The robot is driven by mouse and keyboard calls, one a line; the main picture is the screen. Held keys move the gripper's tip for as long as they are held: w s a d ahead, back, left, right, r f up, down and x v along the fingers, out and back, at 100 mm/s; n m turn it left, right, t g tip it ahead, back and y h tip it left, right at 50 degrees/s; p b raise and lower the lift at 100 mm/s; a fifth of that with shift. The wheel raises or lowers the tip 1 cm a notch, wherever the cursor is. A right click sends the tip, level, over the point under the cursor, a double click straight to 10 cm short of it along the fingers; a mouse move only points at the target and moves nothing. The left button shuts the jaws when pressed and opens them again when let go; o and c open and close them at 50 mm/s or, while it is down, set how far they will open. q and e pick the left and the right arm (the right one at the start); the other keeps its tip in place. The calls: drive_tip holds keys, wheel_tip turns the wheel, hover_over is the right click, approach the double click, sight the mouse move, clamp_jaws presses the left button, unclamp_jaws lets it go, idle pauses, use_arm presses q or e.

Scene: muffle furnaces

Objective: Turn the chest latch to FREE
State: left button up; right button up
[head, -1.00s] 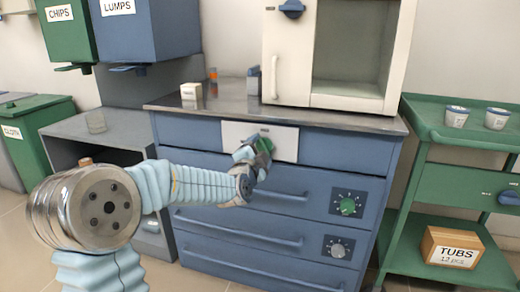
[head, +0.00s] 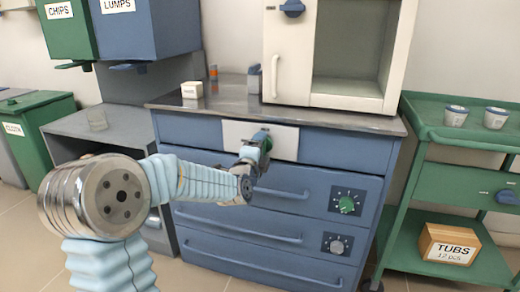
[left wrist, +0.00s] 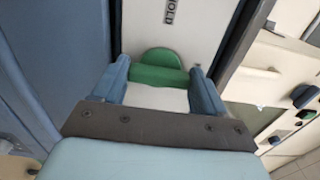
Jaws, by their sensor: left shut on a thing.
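The blue drawer chest (head: 350,155) has a white plate (head: 286,143) on its top drawer front, with a green latch on it. My left gripper (head: 260,142) is at the plate and covers most of the latch in the head view. In the left wrist view the green latch (left wrist: 158,70) shows as a rounded disc and a bar. The two blue fingers of my left gripper (left wrist: 158,88) stand on either side of the bar, shut on it. A label (left wrist: 170,12) reading HOLD is on the plate beyond the latch; no FREE label is readable. My right gripper is not in view.
A green trolley (head: 430,180) stands close on the right.

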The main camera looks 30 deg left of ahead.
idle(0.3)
use_arm(q)
drive_tip(key=o, duration=1.1)
drive_tip(key=shift+c, duration=0.2)
drive_tip(key=shift+s, duration=0.1)
drive_tip(key=v, duration=1.3)
drive_tip(key=shift+s, duration=0.3)
drive_tip(key=shift+f, duration=0.1)
drive_tip(key=d+f+n+g+h+p, duration=0.1)
drive_tip(key=d+f+n+g+h, duration=0.4)
drive_tip(key=f, duration=0.8)
drive_tip(key=d+f+n+g+h+p, duration=0.1)
drive_tip(key=d+f+n+g+p, duration=0.15)
drive_tip(key=d+f, duration=0.8)
drive_tip(key=s+d+f+n+g+h, duration=0.1)
drive_tip(key=s+d+f+n+g, duration=0.1)
drive_tip(key=s+f, duration=0.3)
drive_tip(key=s+d+f+n+g, duration=0.3)
drive_tip(key=s+f, duration=0.3)
drive_tip(key=f, duration=0.2)
drive_tip(key=s+d+f+n+g+h+p, duration=0.1)
drive_tip(key=s+d+f+n+g, duration=0.2)
drive_tip(key=s+f, duration=0.3)
drive_tip(key=shift+f+n+g+h, duration=0.3)
drive_tip(key=shift+f+n+g, duration=0.25)
drive_tip(key=shift+n, duration=0.3)
